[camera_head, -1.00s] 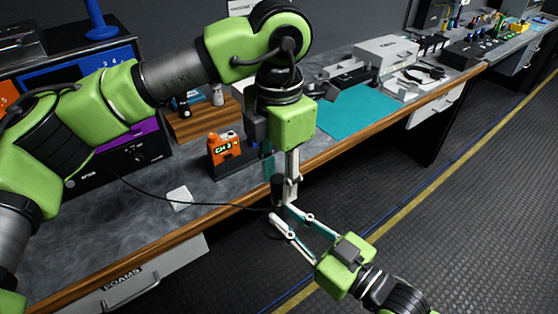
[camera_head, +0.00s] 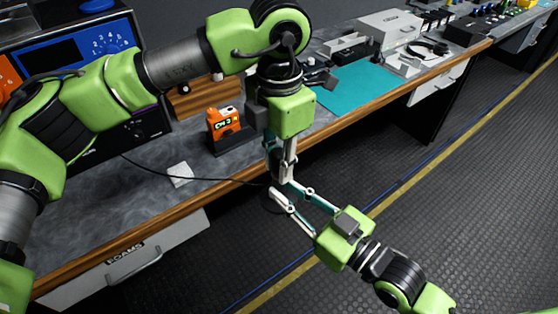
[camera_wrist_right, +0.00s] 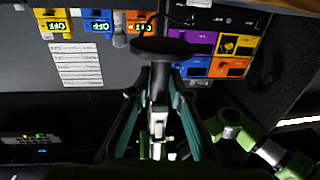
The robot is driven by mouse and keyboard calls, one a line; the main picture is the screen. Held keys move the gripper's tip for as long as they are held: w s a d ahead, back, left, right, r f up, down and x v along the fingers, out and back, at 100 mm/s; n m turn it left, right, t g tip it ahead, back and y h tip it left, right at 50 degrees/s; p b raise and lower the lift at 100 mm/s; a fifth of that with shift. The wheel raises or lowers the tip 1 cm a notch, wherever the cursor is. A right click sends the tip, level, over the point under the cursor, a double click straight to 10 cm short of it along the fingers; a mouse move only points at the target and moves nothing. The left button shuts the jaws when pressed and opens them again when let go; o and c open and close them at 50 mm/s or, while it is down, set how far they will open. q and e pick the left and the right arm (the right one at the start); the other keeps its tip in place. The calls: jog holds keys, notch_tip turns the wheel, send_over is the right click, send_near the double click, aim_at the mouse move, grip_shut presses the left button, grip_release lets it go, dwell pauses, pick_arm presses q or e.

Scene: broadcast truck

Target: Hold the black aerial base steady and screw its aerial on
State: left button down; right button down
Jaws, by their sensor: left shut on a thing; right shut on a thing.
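The black aerial base (camera_wrist_right: 163,47) shows as a dark round disc at the fingertips of my right gripper (camera_wrist_right: 155,78) in the right wrist view. A thin cable runs from it. In the head view my right gripper (camera_head: 279,191) reaches in from the lower right, shut on the base, which its fingers mostly hide. My left gripper (camera_head: 284,176) points straight down just above, its fingertips very close to the right ones. It is shut on a slim thing, apparently the aerial, mostly hidden by the fingers. Whether the threads meet cannot be seen.
Both grippers are in front of the workbench's wooden edge (camera_head: 205,200), over open floor. An orange CH 3 unit (camera_head: 222,124) stands on the bench behind. A white square (camera_head: 180,174) lies left of it. A teal mat (camera_head: 355,86) lies at the right, and the cable (camera_head: 150,170) crosses the bench.

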pick_arm(q)
jog(key=c, duration=1.7)
grip_release()
notch_tip(320, 180, up, 12)
